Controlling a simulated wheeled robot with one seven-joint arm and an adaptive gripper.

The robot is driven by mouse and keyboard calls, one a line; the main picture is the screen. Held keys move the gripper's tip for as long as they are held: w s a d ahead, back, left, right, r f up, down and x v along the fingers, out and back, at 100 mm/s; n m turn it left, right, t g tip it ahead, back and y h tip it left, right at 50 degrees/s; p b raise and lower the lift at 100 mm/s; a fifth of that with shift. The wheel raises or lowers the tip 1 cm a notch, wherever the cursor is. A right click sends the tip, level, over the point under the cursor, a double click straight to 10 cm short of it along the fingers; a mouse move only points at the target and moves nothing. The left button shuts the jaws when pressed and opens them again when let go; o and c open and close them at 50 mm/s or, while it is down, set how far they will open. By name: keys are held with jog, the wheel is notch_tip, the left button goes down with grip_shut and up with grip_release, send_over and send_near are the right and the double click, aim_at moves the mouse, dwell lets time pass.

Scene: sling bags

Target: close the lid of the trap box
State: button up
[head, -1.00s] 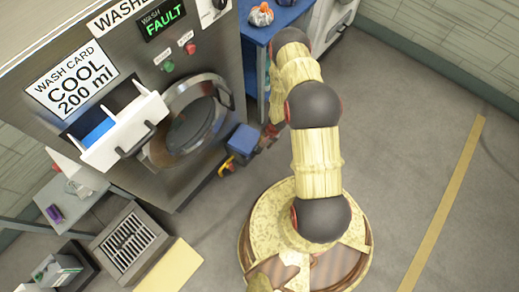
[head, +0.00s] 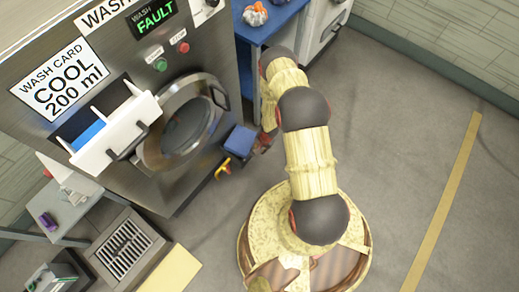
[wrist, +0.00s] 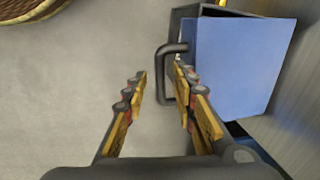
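The trap box shows in the wrist view as a dark grey case (wrist: 185,18) with a flat blue lid or panel (wrist: 240,65) and a dark looped handle (wrist: 163,75) on its left side. In the head view its blue face (head: 240,141) is low beside the washer. I cannot tell the lid's exact angle. My gripper (wrist: 160,72) is open, its two yellow fingers apart. The right fingertip overlaps the handle in view, and the left is left of it. I cannot tell whether they touch. Nothing is held. Yellow finger parts (head: 222,168) seem to show below the blue face.
The washer (head: 190,185) has a closed round door (head: 185,125), an open white drawer (head: 115,130) and a FAULT display (head: 152,28). A floor grate (head: 125,245) and a small table (head: 60,210) are at left. A blue shelf (head: 258,30) stands behind my arm. The right floor is clear.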

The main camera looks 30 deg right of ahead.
jog(key=shift+c, duration=1.3)
jog(key=c, duration=0.4)
